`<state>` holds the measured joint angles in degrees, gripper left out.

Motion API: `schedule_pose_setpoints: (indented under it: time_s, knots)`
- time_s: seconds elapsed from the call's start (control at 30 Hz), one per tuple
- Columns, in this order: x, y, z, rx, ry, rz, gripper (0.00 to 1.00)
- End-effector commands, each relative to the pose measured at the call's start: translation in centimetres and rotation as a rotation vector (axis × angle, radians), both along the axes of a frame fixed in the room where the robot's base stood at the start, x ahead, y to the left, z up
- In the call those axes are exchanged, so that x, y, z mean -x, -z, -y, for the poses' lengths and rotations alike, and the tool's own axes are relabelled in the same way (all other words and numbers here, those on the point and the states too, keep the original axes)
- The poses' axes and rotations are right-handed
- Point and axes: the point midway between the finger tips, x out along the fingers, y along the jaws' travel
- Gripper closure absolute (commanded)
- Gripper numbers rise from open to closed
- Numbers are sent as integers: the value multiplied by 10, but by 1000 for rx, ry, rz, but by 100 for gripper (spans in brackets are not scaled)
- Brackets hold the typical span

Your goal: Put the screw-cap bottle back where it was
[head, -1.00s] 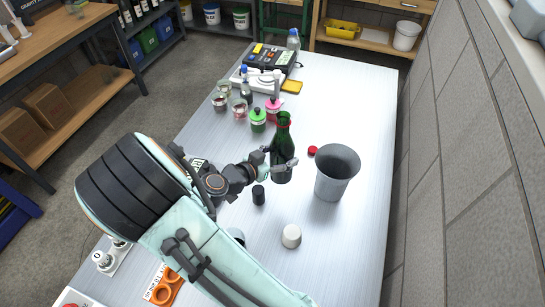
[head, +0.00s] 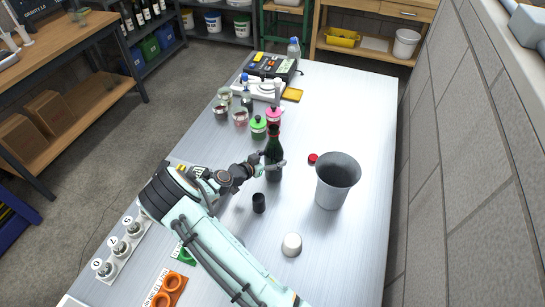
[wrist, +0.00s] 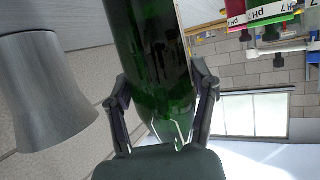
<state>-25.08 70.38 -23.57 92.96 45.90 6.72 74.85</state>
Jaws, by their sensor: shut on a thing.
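The green glass bottle (head: 273,150) stands upright in my gripper (head: 271,168), near the middle of the metal table (head: 340,95). Its neck is dark with a reddish tint at the top. In the wrist view the green bottle (wrist: 155,60) fills the gap between the two fingers of my gripper (wrist: 162,98), which are shut on its sides. Whether its base touches the table is hard to tell. A red cap (head: 313,159) lies on the table to the right of the bottle.
A grey bucket (head: 337,180) stands right of the bottle. A black cylinder (head: 259,203) and a white cap-like piece (head: 292,244) are nearer. Green-labelled (head: 258,128) and pink-labelled (head: 274,118) jars stand close behind. Bare table lies at the far right.

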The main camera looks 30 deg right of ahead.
Motion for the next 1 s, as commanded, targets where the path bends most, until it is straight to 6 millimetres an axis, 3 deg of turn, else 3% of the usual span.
schedule_pose_setpoints:
  time_s: [0.37,0.4,0.47,0.87,1.0]
  knots:
    - [0,3,0,1,0,3,82]
    - [0,4,0,-1,0,2,36]
    - [0,4,0,-1,0,2,17]
    - [0,-1,0,-1,0,2,16]
    - [7,-8,-19,-3,-2,2,16]
